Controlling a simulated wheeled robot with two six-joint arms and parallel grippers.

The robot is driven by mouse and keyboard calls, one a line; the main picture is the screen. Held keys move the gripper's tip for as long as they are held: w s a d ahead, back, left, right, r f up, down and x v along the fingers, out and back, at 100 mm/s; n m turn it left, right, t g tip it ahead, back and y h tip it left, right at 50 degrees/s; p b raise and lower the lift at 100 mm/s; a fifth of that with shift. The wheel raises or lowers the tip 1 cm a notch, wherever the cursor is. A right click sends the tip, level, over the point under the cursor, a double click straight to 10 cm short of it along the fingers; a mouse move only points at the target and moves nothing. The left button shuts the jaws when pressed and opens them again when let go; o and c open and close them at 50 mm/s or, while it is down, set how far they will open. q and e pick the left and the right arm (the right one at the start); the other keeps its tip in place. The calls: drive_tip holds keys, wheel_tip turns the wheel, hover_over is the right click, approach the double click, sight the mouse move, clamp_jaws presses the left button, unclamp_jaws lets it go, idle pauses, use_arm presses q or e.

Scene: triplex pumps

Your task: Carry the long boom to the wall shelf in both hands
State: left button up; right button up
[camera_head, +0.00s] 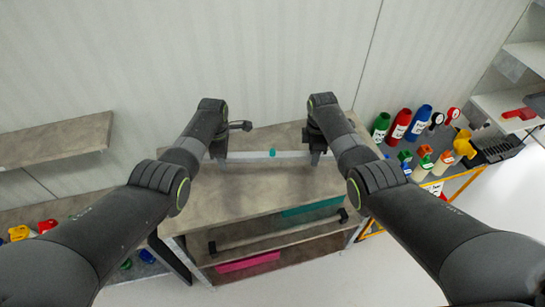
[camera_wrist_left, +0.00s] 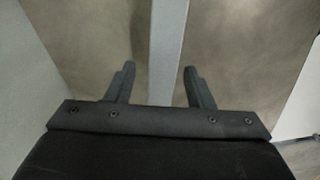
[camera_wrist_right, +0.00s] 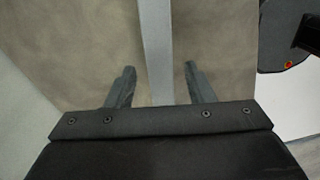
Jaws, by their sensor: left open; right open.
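The long boom (camera_head: 250,155) is a straight light-grey bar with a small teal piece near its middle. It lies across the top of the grey bench (camera_head: 250,190). My left gripper (camera_head: 219,150) is at its left part and my right gripper (camera_head: 316,150) at its right part. In the left wrist view the boom (camera_wrist_left: 167,50) runs between the spread fingers (camera_wrist_left: 159,72). In the right wrist view the boom (camera_wrist_right: 156,50) also runs between the spread fingers (camera_wrist_right: 159,72). Both grippers are open with gaps beside the bar. A grey wall shelf (camera_head: 55,140) is at the left.
Bottles and coloured parts (camera_head: 400,124) stand on a cart at the right. More shelves (camera_head: 510,105) are at far right. The wall shelf's top looks bare.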

use_arm(q)
drive_tip(key=shift+f, duration=0.65)
use_arm(e)
drive_tip(key=shift+f, duration=0.7)
use_arm(q)
clamp_jaws()
use_arm(e)
clamp_jaws()
drive_tip(key=shift+r, duration=0.1)
